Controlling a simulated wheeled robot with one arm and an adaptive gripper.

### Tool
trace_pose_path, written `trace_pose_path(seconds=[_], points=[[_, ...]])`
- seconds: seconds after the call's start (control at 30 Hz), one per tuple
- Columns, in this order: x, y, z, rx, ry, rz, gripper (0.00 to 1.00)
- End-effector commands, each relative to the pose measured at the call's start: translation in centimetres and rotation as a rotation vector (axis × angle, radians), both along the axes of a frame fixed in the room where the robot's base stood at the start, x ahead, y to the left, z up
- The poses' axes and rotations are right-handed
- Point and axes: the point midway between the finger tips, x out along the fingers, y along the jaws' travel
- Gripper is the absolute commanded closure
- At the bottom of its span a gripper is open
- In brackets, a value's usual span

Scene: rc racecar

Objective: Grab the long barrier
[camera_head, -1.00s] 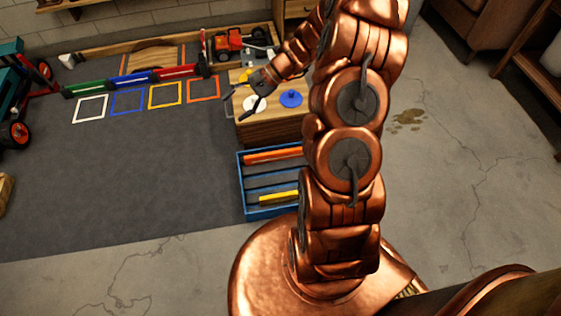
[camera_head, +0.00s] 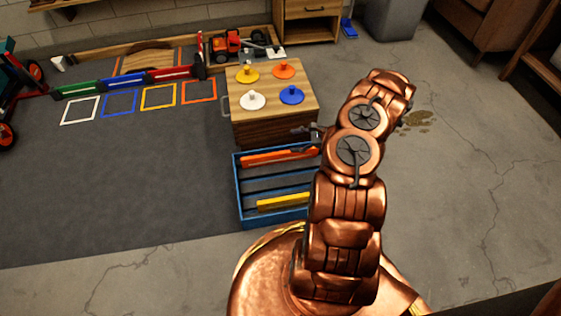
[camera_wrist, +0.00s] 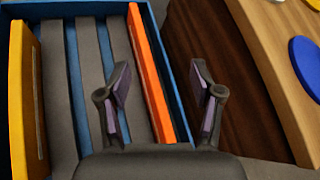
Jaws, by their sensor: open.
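A blue crate (camera_head: 238,190) stands on the floor with two bars inside. The orange bar (camera_head: 279,156) lies near its far side and looks the longer one. The shorter yellow bar (camera_head: 284,202) lies near its near side. In the wrist view, the orange bar (camera_wrist: 150,75) runs between my open fingers, nearer the left one, and the yellow bar (camera_wrist: 26,95) is at the left edge. My gripper (camera_wrist: 160,72) is open and empty over the crate's far edge. In the head view my gripper (camera_head: 306,131) is partly hidden by my arm.
A wooden box (camera_head: 270,128) with yellow, orange, white and blue knobbed discs stands right behind the crate. Coloured square outlines and a green, blue and red barrier row (camera_head: 128,79) lie on the mat at left. The mat left of the crate is clear.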

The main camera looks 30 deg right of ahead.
Motion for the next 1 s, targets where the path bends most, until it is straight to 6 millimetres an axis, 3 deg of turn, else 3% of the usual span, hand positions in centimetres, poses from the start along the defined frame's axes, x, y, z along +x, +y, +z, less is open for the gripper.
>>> trace_pose_path(seconds=[0.57,1.0], points=[[-0.1,-0.2,-8.9,-0.001,0.003,-0.007,0.35],[2.6,2.2,-10.3,0.000,0.001,-0.004,0.35]])
